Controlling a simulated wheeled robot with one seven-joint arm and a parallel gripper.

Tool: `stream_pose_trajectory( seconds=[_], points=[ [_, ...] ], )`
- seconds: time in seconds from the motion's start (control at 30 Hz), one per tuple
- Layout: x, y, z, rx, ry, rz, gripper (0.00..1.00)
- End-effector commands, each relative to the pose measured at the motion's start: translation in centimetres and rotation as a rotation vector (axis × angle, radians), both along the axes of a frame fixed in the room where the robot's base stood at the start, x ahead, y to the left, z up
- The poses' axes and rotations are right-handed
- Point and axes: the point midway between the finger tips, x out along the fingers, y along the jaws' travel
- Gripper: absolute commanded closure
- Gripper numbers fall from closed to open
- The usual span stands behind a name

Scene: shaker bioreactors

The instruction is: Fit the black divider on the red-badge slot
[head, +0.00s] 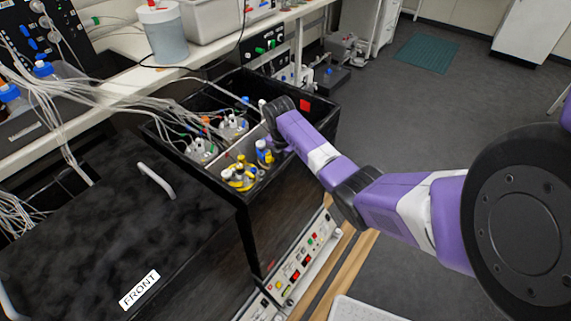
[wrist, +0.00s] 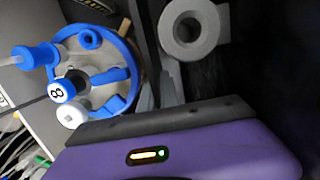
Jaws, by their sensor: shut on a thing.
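The open black shaker box (head: 290,195) stands in the middle of the head view. The red badge (head: 305,105) is on its inner wall at the far right corner. My gripper (head: 274,146) reaches down into the box beside the vessels, left of and nearer than the badge. Its fingertips are hidden in the head view. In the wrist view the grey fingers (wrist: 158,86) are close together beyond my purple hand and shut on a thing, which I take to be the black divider. Its outline does not stand out from the dark box interior, and its seating cannot be told.
Yellow-capped (head: 238,178) and blue-capped (head: 264,152) vessels stand close to my gripper. A blue-ringed vessel (wrist: 95,70) and a grey ring (wrist: 193,28) are near it in the wrist view. Tubes (head: 95,95) cross the box's left side. A black lid marked FRONT (head: 100,235) lies left.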

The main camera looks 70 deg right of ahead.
Motion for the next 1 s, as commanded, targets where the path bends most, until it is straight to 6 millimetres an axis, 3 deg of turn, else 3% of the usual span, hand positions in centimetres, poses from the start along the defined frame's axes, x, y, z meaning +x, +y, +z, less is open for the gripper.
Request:
stream_pose_trajectory(
  seconds=[0.67,0.7,0.8,1.0],
  points=[
    [-0.2,0.2,-1.9,0.000,0.006,-0.001,1.00],
    [-0.3,0.2,-1.9,0.000,0.006,-0.001,0.89],
    [-0.3,0.2,-1.9,0.001,0.007,-0.001,0.69],
    [-0.3,0.2,-2.0,0.001,0.007,-0.002,0.69]
  ],
)
